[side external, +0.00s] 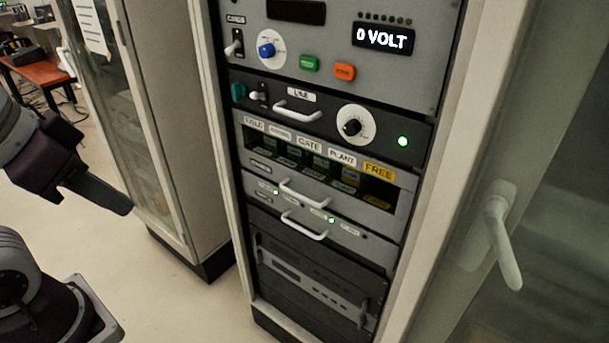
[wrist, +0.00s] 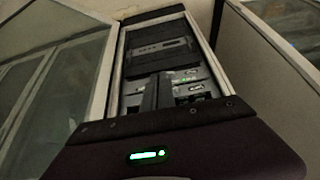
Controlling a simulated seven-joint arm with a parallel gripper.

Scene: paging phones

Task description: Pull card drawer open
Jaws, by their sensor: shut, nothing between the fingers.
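My gripper (side external: 122,206) is at the left in the side external view, shut and empty, well apart from the rack front. In the wrist view my gripper (wrist: 157,80) shows as dark shut fingers that cover part of the rack. Two grey drawers with white bar handles sit below the row of labelled slots: an upper drawer (side external: 347,207) and a lower drawer (side external: 355,237). Both look closed. Their small labels are too small to read, so I cannot tell which is the card drawer.
Above are a black panel with a handle, knob and green light (side external: 403,141), and a panel reading 0 VOLT (side external: 384,38). A cabinet door with a white handle (side external: 504,240) is at the right. Another glass-fronted cabinet (side external: 135,120) stands at the left. Free floor (side external: 180,300) lies before the rack.

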